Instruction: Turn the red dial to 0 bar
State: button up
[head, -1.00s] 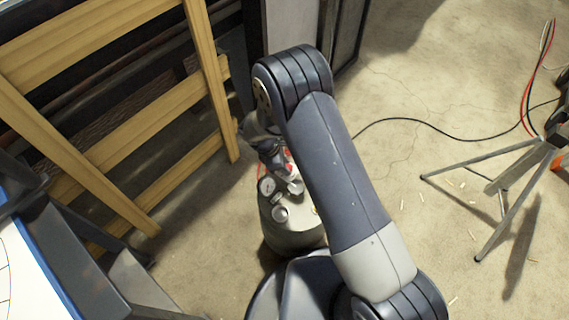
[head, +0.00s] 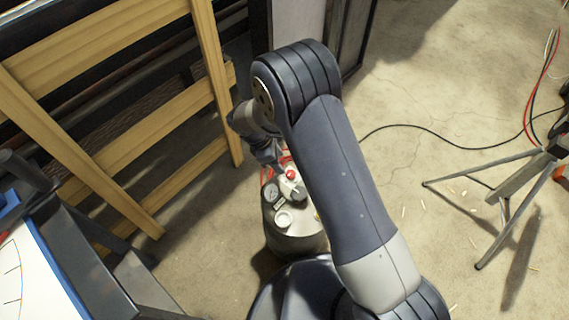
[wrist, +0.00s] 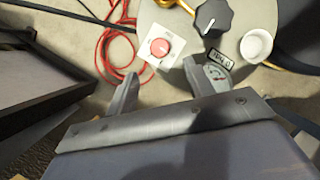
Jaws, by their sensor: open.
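The red dial (wrist: 160,47) is a small round red knob on a white square plate, on top of a pale round tank (wrist: 178,75). It also shows in the head view as a red spot (head: 290,173) on the tank (head: 297,240). In the wrist view my gripper (wrist: 162,86) is open and empty, its fingers apart below the dial in the picture. I see no contact with the dial. A dial gauge (wrist: 217,72) shows partly beside the right finger; its reading is too small to tell. The gauge in the head view (head: 271,192) is unreadable too.
A black knob (wrist: 213,18) with a white pointer and a white round cap (wrist: 257,46) sit right of the dial. Red hose (wrist: 113,50) lies coiled on the floor. A wooden frame (head: 150,150) stands left; a tripod (head: 500,190) stands right on open floor.

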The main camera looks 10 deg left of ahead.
aim_at(290, 173)
jog(key=v, duration=0.2)
jog(key=shift+a+r, duration=0.2)
jog(key=shift+r, duration=0.2)
jog(key=b+x, duration=0.2)
jog(key=x, duration=0.9)
jog(key=shift+r, duration=0.15)
